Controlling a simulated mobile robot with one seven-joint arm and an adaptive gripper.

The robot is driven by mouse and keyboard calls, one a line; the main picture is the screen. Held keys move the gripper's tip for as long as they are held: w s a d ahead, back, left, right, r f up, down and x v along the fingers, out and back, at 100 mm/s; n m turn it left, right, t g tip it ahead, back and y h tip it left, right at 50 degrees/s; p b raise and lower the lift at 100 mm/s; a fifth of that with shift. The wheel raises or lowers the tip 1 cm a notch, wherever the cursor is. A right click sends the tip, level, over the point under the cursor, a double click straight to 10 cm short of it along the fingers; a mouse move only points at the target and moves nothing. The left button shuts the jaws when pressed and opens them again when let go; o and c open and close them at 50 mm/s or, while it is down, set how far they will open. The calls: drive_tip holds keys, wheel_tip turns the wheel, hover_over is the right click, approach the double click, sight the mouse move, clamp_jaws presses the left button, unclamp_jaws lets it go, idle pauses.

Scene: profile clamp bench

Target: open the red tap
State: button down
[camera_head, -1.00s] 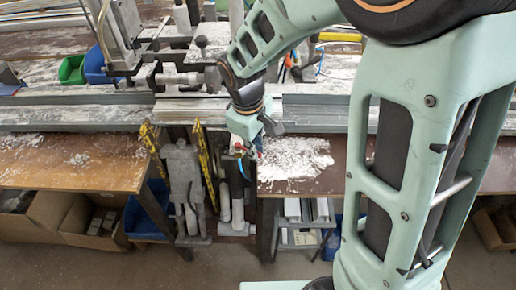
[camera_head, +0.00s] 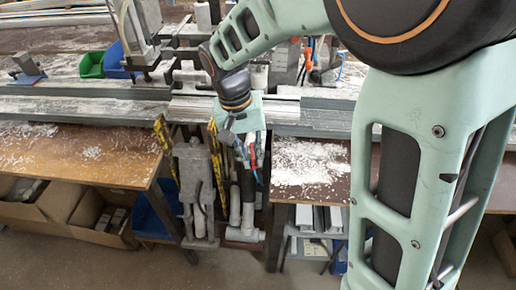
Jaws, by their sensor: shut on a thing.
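A small red part, which looks like the red tap (camera_head: 259,156), shows beside my gripper's fingers, in front of the bench's front edge. My gripper (camera_head: 248,152) points down there, at the gap between the two brown tabletops. It is shut on the red tap, as far as this small view shows. The fingers and the tap overlap, so the exact grip and the tap's angle are hard to make out. Grey pipes (camera_head: 242,228) stand below my gripper.
Yellow-black striped posts (camera_head: 164,146) and a grey vertical unit (camera_head: 193,180) stand close left of my gripper. The chip-strewn brown tabletop (camera_head: 335,185) lies to the right. Green (camera_head: 91,64) and blue (camera_head: 120,66) bins sit on the bench. Cardboard boxes (camera_head: 103,218) are below left.

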drive_tip(key=shift+a+m, duration=0.45)
drive_tip(key=shift+m, duration=0.45)
drive_tip(key=c, duration=1.9)
unclamp_jaws()
wheel_tip(320, 180, up, 12)
drive_tip(key=a, duration=0.2)
drive_tip(key=shift+w+r, duration=0.1)
drive_tip(key=shift+w, duration=0.05)
